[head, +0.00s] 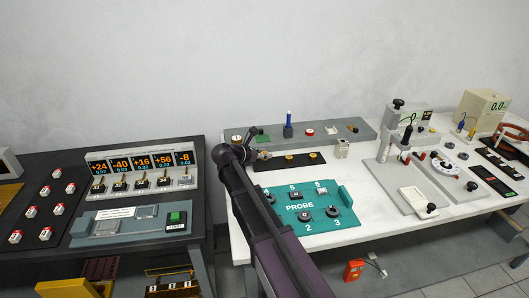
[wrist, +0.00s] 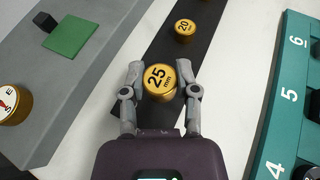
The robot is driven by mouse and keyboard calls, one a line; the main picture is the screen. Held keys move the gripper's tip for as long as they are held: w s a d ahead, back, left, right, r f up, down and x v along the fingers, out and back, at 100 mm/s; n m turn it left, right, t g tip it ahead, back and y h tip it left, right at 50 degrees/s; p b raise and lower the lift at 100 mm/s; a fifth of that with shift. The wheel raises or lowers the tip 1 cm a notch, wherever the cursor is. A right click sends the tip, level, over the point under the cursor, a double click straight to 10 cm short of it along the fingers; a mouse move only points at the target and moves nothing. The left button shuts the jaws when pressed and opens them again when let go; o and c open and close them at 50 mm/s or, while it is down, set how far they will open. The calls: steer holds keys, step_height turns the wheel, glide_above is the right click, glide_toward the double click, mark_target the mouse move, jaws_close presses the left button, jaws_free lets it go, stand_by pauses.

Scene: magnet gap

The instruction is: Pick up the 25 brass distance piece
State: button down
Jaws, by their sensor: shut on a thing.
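The 25 brass distance piece (wrist: 159,80) is a short gold cylinder with "25 mm" in black on its top. In the wrist view it sits between the two grey fingers of my gripper (wrist: 164,88), which are shut on its sides. It is over the black strip (wrist: 158,48); I cannot tell whether it still touches it. In the head view my gripper (head: 264,154) is at the left end of the strip (head: 301,161), and my arm and gripper mostly hide the piece.
The teal PROBE tray (head: 300,227) lies in front. A grey shelf (head: 350,130) with a green pad (wrist: 69,35) runs behind. A small block (head: 342,149) stands right of the strip.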

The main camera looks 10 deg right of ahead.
steer(key=s, duration=0.5)
steer(key=s+r, duration=0.1)
steer(key=s, duration=0.3)
steer(key=s+p, duration=0.1)
steer(key=s, duration=0.4)
steer(key=shift+s+a+r, duration=0.15)
steer(key=shift+s+a, duration=0.1)
steer(key=shift+s, duration=0.1)
